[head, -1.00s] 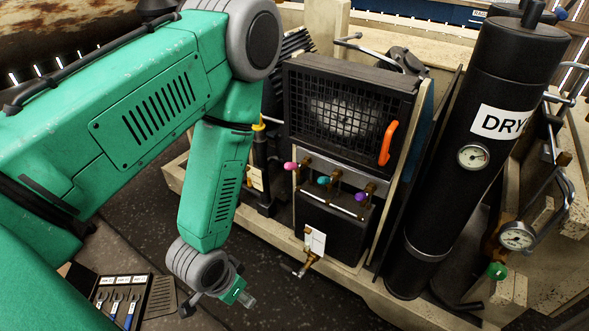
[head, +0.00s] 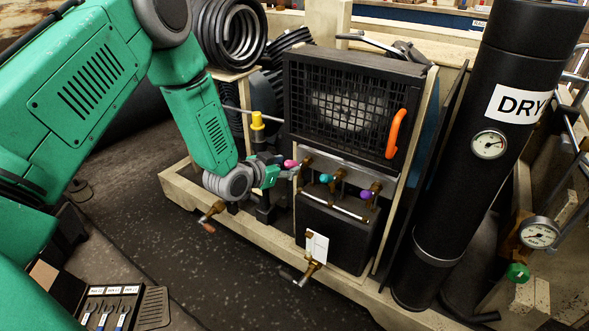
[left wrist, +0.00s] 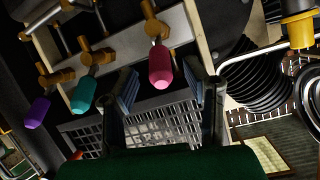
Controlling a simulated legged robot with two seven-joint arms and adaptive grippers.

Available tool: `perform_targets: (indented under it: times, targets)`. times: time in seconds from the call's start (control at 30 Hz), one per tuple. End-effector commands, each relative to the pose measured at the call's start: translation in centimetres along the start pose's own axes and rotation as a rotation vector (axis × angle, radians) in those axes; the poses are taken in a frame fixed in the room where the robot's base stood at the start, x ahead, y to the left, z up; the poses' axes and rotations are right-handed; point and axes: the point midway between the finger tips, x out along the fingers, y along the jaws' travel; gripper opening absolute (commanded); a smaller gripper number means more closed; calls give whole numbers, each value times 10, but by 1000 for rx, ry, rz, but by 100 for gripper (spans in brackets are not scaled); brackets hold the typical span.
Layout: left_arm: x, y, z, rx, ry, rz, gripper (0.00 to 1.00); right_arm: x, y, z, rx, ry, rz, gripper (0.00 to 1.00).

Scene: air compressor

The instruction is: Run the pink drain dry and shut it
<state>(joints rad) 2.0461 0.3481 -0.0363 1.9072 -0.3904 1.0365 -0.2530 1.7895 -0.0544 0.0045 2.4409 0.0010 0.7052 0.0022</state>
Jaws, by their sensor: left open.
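The pink drain handle (head: 290,164) is the leftmost of three coloured handles on brass valves below the black grille. In the left wrist view the pink handle (left wrist: 160,65) appears between the fingertips, with gaps on both sides. My left gripper (head: 281,172) is at the pink handle in the head view and is open; in the left wrist view (left wrist: 162,82) its two fingers are spread apart. I cannot tell whether a finger touches the handle. No water shows at the drain. My right gripper is not in view.
Teal (head: 325,178) and purple (head: 366,195) handles sit just right of the pink one. A yellow-capped post (head: 257,120) stands close left. A tagged brass valve (head: 316,248) is below. A black DRY cylinder (head: 455,160) stands right.

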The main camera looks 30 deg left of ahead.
Motion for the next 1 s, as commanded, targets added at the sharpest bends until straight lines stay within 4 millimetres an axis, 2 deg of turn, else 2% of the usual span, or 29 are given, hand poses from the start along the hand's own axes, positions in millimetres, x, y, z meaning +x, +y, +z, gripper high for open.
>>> perform_targets:
  times: [0.1,0.23,0.63,0.67,0.7,0.77,1.0]
  targets:
    - [22,1,2,0,0,0,41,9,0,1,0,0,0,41]
    - [36,1,1,1,1,1,41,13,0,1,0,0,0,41]
    - [43,1,0,-1,-2,1,41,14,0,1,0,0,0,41]
    - [43,1,0,-1,-2,1,34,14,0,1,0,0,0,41]
    - [43,1,0,-1,-2,1,20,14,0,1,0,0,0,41]
    - [43,1,0,-1,-2,1,0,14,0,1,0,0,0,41]
    - [42,0,1,-1,1,0,0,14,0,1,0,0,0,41]
